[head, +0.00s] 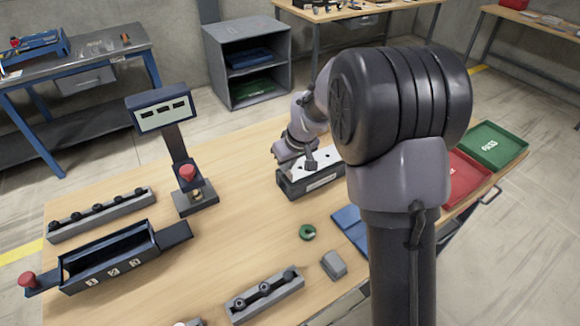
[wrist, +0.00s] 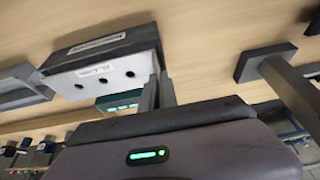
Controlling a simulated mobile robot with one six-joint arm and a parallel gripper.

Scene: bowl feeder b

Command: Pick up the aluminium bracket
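A small grey block (head: 334,265) lies on the table near the front edge. It may be the aluminium bracket, but its shape is too small to be sure. My gripper (head: 309,163) is above a dark block with a pale, holed face (head: 322,182), well behind the grey block. In the wrist view my gripper's fingers (wrist: 158,92) are close together, beside the right end of that holed block (wrist: 105,65). I see nothing held between them. Whether they touch the block is unclear. My arm hides part of the table.
A display stand (head: 178,150) with a red button stands left of my gripper. A green ring (head: 307,232), blue tray (head: 350,224) and pegged rail (head: 265,295) lie nearer. Red (head: 468,178) and green (head: 492,145) trays are at right. Mid-table is partly clear.

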